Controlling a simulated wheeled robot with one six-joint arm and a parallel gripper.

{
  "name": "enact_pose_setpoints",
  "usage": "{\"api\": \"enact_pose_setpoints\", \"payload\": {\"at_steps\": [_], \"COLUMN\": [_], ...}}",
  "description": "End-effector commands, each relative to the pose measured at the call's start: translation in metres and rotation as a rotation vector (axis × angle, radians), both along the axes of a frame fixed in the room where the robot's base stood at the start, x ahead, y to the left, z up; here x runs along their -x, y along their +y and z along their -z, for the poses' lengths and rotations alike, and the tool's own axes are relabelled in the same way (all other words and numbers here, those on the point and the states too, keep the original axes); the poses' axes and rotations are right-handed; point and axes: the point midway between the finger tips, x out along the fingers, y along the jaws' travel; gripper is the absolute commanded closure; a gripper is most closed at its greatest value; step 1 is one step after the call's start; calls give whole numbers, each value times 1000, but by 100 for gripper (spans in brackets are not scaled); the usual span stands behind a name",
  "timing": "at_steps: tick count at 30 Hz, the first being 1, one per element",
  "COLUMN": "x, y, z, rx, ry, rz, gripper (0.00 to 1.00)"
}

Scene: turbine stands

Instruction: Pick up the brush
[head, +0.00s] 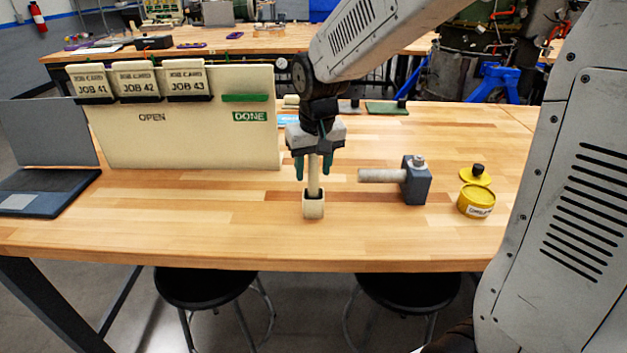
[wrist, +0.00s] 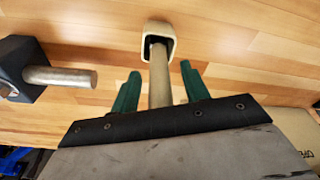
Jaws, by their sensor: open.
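The brush (head: 314,185) stands upright in a small cream cup (head: 313,209) on the wooden bench. Only its pale handle shows; its lower end is hidden in the cup. My gripper (head: 313,170) points down over it with its green fingers open, one on each side of the handle. In the wrist view the brush handle (wrist: 159,85) runs between the two fingers of my gripper (wrist: 160,72), with gaps on both sides, into the cream cup (wrist: 160,33).
A grey block with a pale rod (head: 416,185) lies right of the cup. Farther right are a yellow tin (head: 476,202) and its lid (head: 475,178). A cream job board (head: 190,135) stands behind left; a laptop (head: 40,160) sits far left. The bench in front is clear.

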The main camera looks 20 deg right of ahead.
Motion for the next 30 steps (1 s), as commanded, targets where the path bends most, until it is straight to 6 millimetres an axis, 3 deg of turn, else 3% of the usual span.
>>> {"api": "enact_pose_setpoints", "payload": {"at_steps": [2,6,7,17,30], "x": [0,0,0,0,0], "y": [0,0,0,0,0], "z": [0,0,0,-4,-82], "rx": [0,0,0,0,0], "ry": [0,0,0,-1,-2], "rz": [0,0,0,0,0], "gripper": [57,96,100,100,100]}}
